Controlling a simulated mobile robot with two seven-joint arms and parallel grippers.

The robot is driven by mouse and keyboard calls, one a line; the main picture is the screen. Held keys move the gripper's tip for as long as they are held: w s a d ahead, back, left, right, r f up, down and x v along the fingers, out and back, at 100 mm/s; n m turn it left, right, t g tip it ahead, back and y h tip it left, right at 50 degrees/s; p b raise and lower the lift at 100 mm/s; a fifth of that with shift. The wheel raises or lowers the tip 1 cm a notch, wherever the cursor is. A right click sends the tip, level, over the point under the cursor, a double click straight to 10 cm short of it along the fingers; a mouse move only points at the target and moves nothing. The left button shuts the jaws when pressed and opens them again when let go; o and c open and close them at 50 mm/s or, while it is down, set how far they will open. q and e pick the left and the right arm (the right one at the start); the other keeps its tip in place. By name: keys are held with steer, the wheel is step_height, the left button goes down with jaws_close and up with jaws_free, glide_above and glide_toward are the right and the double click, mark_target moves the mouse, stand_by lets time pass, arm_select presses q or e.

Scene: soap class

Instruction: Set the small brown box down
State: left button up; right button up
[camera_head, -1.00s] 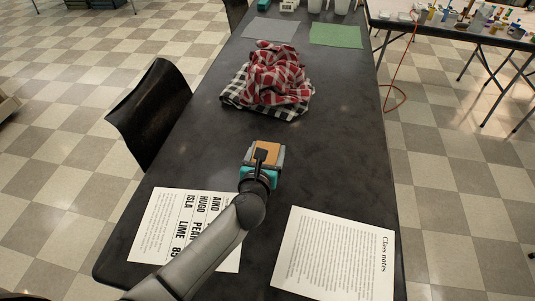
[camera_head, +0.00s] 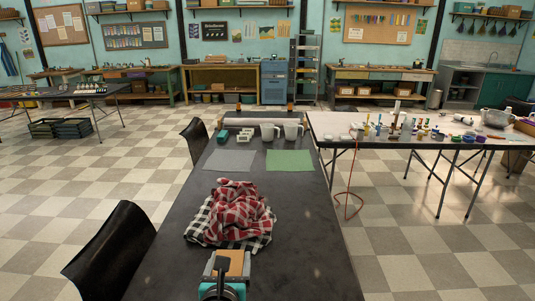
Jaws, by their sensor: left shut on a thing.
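The small brown box (camera_head: 236,258) shows its tan top at the bottom of the head view. My left gripper (camera_head: 225,266) is shut on it, with light grey fingers at its sides and a teal part nearer me. The box is over the near part of the dark table (camera_head: 312,215), just in front of the crumpled cloths. I cannot tell whether its underside touches the table. My right gripper is not in view.
A red checked cloth (camera_head: 236,209) lies on a black-and-white checked cloth (camera_head: 201,229). Black chairs (camera_head: 112,250) stand at the left. Table surface right of the cloths is clear.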

arm_select(q)
steer(key=s+r+n+y+b, duration=0.1)
steer(key=s, duration=0.1)
steer(key=s+a+r+n+y+b, duration=0.1)
steer(key=s+r, duration=0.1)
steer(key=shift+s+r, duration=0.15)
steer(key=shift+r, duration=0.15)
steer(key=s+a+r+n+g+y+b, duration=0.25)
steer(key=s+a+y, duration=0.2)
steer(key=s, duration=0.25)
steer(key=w+d+m+h, duration=0.1)
steer(key=d+h, duration=0.1)
steer(key=w+d+m+t+h, duration=0.1)
steer(key=d+m+h, duration=0.1)
steer(key=d, duration=0.1)
steer(key=w+d+m+t+h, duration=0.1)
steer(key=d+m+h, duration=0.1)
steer(key=d+h, duration=0.1)
steer(key=shift+w+r+t, duration=0.1)
steer(key=shift+r+t, duration=0.15)
steer(key=shift+r, duration=0.15)
stand_by(0.6)
